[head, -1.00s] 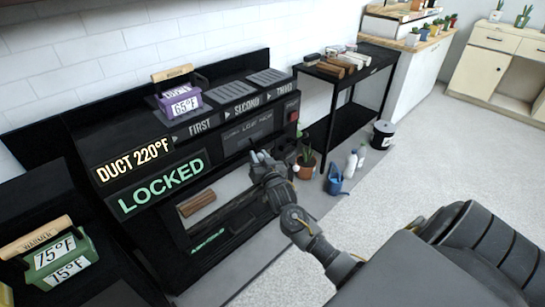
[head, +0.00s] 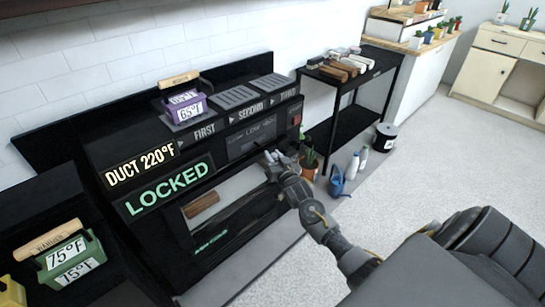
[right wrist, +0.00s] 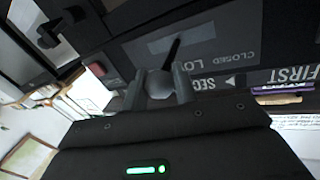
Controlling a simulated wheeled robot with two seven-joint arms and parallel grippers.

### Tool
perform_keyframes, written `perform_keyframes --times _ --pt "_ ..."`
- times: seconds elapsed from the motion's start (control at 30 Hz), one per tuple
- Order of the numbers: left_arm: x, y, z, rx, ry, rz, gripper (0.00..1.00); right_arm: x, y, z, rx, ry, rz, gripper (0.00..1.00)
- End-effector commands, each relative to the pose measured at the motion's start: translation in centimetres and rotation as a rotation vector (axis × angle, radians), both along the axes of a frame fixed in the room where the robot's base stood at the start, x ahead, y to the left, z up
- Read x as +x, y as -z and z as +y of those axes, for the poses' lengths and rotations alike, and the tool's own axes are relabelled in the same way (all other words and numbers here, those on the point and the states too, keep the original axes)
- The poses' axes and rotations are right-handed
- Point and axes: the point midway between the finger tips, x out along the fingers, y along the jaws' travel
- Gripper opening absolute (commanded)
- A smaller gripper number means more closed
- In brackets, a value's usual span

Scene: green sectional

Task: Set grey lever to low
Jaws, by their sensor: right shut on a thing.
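The grey lever's round knob (right wrist: 158,85) sits between the two fingers of my right gripper (right wrist: 156,88) in the right wrist view. A dark rod (right wrist: 174,50) runs from the knob to a grey panel (right wrist: 215,45) marked "CLOSED" and "LO…", the rest cut off or hidden. In the head view my right gripper (head: 272,158) is at the lower right of this lever panel (head: 248,140), on the black machine's front. The lever itself is too small to make out there. My left gripper is in neither view.
The black machine shows "DUCT 220°F" (head: 140,167) and "LOCKED" (head: 168,189). A purple 65°F block (head: 186,106) stands on its top, and a green 75°F block (head: 70,262) is at the lower left. A black shelf (head: 352,122), plant pot (head: 309,170) and blue watering can (head: 337,181) are to the right.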

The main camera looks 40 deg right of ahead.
Motion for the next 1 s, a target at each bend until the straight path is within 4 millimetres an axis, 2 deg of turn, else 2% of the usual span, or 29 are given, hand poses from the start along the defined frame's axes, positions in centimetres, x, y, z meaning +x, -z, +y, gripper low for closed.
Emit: perform_keyframes --times 0.03,0.2,0.23,0.37,0.7,0.87,1.0 --pt "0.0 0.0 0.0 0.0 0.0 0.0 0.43 0.0 -0.3 -0.7 -0.001 0.015 -0.005 0.0" --pt "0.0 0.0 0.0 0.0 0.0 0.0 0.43 0.0 -0.3 -0.8 -0.001 0.016 -0.006 0.0" --pt "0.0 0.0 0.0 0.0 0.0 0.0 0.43 0.0 -0.3 -0.8 -0.001 0.016 -0.006 0.32" --pt "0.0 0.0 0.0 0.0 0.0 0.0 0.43 0.0 -0.3 -0.6 -0.001 0.013 -0.004 0.49" --pt "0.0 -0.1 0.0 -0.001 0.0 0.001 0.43 -0.3 -0.2 -0.2 -0.001 0.006 -0.003 0.5" --pt "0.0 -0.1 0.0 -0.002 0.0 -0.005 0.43 -2.6 -0.1 0.3 0.0 0.006 -0.002 0.5" --pt "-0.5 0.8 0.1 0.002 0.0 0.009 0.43 -5.5 -0.2 0.9 0.001 0.006 -0.002 0.5"
